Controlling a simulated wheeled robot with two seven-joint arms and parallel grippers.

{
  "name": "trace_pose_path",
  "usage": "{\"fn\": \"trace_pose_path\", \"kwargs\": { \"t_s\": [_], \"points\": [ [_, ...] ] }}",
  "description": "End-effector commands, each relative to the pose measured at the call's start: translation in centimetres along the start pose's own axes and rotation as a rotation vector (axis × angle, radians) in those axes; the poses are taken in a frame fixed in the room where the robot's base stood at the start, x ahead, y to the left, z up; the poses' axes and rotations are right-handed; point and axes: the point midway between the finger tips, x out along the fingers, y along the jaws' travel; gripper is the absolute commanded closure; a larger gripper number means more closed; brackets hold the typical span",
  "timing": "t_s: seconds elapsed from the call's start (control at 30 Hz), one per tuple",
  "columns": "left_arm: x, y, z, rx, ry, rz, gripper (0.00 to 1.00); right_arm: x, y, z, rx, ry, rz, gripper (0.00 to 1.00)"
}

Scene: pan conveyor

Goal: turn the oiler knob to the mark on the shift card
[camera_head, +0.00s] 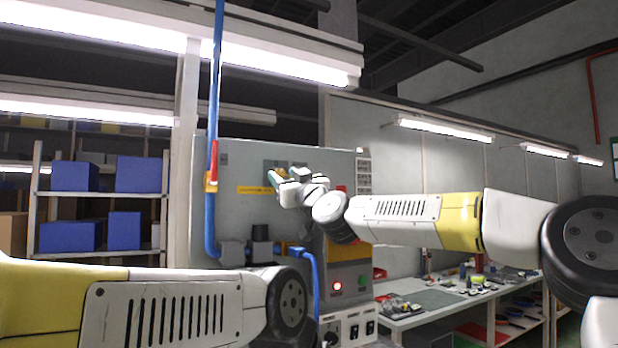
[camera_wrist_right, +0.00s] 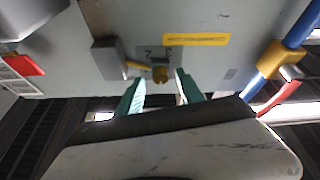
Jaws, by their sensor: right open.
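The oiler knob is a small brass-coloured knob (camera_wrist_right: 160,74) on the grey machine panel, beside a small plate with dark digits that I cannot read fully. My right gripper (camera_wrist_right: 161,88) is open, its two teal fingers apart with the knob showing between and just beyond their tips. I cannot tell whether they touch it. In the head view my right gripper (camera_head: 273,180) is at the panel and hides the knob. A white sheet with rows of print (camera_head: 364,176) on the panel's right side may be the shift card; its mark is not readable. My left gripper is not in view.
A grey block with a yellow lever (camera_wrist_right: 112,60) sits close beside the knob. A yellow label strip (camera_head: 255,190), a blue pipe (camera_head: 212,120) with a red-handled valve, and lit buttons (camera_head: 337,286) are on or near the machine. A cluttered workbench (camera_head: 440,297) stands at right.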

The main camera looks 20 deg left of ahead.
Motion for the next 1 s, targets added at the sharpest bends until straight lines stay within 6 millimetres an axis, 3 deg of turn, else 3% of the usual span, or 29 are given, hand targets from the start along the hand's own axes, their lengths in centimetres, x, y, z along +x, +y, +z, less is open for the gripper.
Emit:
{"fn": "trace_pose_path", "kwargs": {
  "t_s": [0.37, 0.6, 1.0],
  "points": [
    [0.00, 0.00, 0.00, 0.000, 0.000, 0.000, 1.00, 0.73, -0.07, 0.05, -0.001, -0.001, -0.002, 0.56],
    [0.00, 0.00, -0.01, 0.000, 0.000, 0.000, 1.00, 0.72, -0.06, 0.04, -0.001, -0.001, -0.001, 1.00],
    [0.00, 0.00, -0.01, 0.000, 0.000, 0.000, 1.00, 0.71, -0.17, -0.07, 0.038, -0.002, 0.015, 1.00]
  ]
}}
